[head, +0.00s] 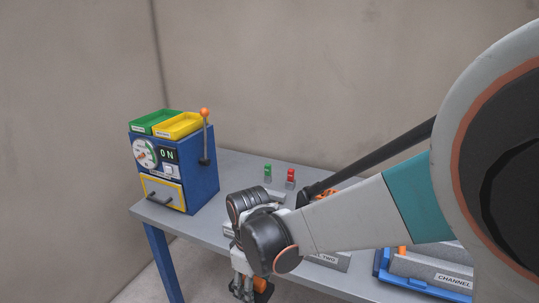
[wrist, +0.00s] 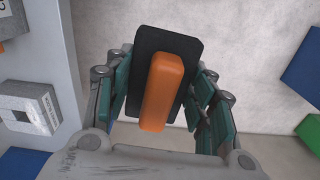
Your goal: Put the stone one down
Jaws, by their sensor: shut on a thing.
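My gripper (wrist: 162,98) is shut on a black plate-like piece (wrist: 147,45) with an orange bar-shaped handle (wrist: 168,85). In the head view, my gripper (head: 243,287) hangs at the front edge of the table, and the black and orange piece (head: 263,287) shows partly beside it. In the wrist view, pale floor lies under the held piece, not tabletop. A speckled grey, stone-like block (wrist: 28,108) with a square opening and a label lies on the table at the left of the wrist view, apart from my gripper. I cannot tell what the held piece is made of.
The grey table (head: 190,226) carries a blue machine (head: 203,177) with a lever, its display reading ON. Green (head: 268,172) and red (head: 290,178) small pieces stand at the back. A blue tray (head: 385,275) holds a grey block labelled CHANNEL (head: 430,272). My arm hides the table's middle.

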